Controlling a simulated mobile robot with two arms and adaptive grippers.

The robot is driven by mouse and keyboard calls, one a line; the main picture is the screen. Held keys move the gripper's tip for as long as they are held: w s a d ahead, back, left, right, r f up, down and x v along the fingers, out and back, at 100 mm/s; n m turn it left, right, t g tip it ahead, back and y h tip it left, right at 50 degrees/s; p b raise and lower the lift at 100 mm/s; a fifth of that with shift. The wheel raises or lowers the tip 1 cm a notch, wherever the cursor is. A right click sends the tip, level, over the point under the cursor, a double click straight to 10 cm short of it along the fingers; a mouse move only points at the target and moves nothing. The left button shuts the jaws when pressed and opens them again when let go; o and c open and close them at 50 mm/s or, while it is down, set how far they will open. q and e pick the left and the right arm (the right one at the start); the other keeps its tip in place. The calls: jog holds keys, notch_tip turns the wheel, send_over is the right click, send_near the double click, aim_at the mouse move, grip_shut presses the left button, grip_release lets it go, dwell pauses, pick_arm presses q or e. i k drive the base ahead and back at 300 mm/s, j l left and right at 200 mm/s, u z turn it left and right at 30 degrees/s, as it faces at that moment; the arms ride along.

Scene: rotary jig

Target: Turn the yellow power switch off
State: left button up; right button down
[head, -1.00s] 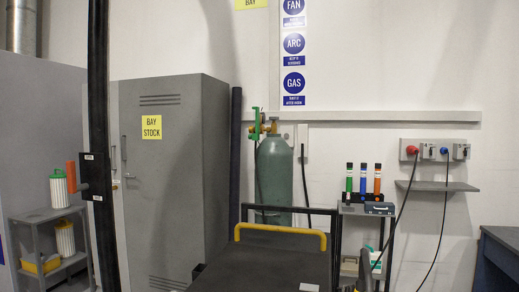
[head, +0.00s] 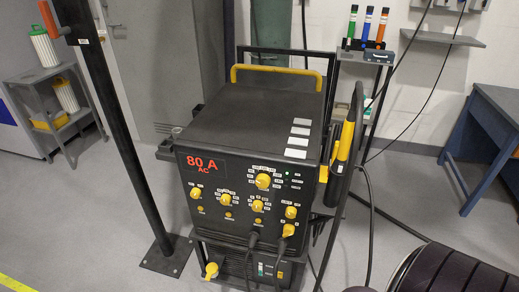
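A black welding machine (head: 215,235) stands in the middle of the head view, its display reading 80 A AC in red. Its front panel carries several yellow controls, including a large knob (head: 263,181) at the upper right. A yellow lever-like control (head: 288,230) sits low on the right of the panel. I cannot tell from the labels which of these is the power switch. A small green light (head: 287,174) glows at the upper right. Neither of my grippers is in view.
A black post with an orange handle (head: 48,18) stands to the left. A torch with a yellow grip (head: 345,140) and cables hang at the machine's right. A dark ribbed object (head: 440,272) fills the lower right corner. A blue bench (head: 500,105) is at the right.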

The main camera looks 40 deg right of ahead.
aim_at(288, 229)
jog(key=z, duration=1.45)
